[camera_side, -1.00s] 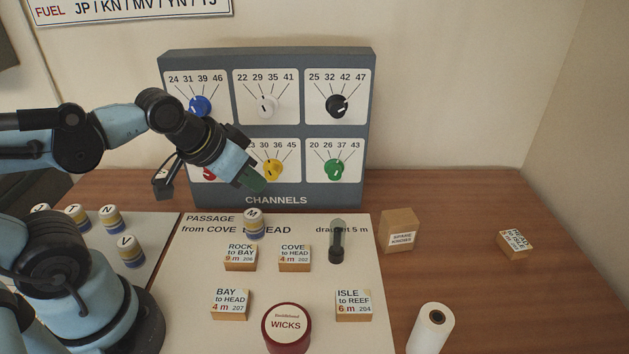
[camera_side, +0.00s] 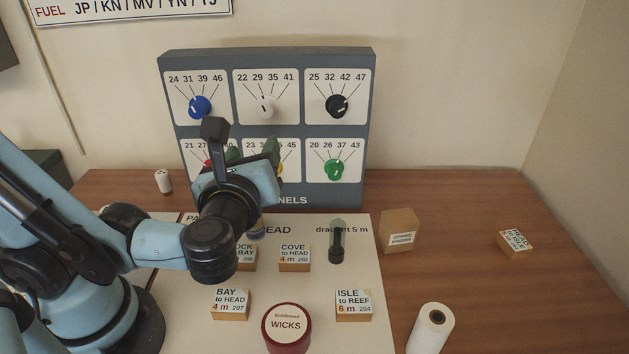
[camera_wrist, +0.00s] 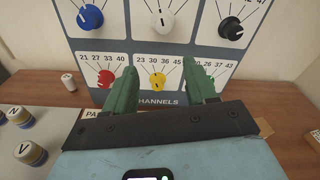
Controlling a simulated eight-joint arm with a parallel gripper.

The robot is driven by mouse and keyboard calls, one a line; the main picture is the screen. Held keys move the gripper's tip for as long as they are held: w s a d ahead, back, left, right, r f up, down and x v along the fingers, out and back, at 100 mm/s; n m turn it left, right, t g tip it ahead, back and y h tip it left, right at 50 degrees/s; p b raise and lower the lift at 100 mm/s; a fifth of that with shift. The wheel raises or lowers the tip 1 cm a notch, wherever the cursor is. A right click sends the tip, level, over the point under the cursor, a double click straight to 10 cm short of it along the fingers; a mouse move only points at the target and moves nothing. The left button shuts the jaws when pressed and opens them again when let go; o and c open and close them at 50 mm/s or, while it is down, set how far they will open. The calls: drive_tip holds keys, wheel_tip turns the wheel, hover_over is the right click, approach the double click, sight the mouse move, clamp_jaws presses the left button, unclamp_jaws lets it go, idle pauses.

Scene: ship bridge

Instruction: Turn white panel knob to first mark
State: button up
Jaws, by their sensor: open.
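The white knob (camera_side: 267,106) sits in the top middle of the grey channels panel (camera_side: 369,120), under the marks 22, 29, 35 and 41. It has a short dark pointer line; I cannot tell exactly which way it is set. It also shows near the top of the wrist view (camera_wrist: 161,20). My gripper (camera_side: 252,150) faces the panel below the white knob, its green fingers apart and empty. In the wrist view the fingers (camera_wrist: 160,72) flank the yellow knob (camera_wrist: 157,81), apart from the white knob.
Blue (camera_side: 200,106) and black (camera_side: 337,105) knobs flank the white one. Red (camera_wrist: 105,79) and green (camera_side: 333,169) knobs are in the lower row. Labelled blocks, a dark-red wicks tin (camera_side: 286,328) and a white roll (camera_side: 431,329) stand in front.

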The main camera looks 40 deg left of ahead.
sight(265, 112)
drive_tip(key=shift+m+t, duration=0.5)
drive_tip(key=shift+r+x, duration=0.3)
drive_tip(key=shift+x, duration=1.55)
drive_tip(key=shift+r+x, duration=0.25)
drive_tip(key=shift+x, duration=1.55)
drive_tip(key=shift+r+x, duration=0.3)
drive_tip(key=shift+x, duration=1.55)
drive_tip(key=shift+c, duration=0.5)
clamp_jaws()
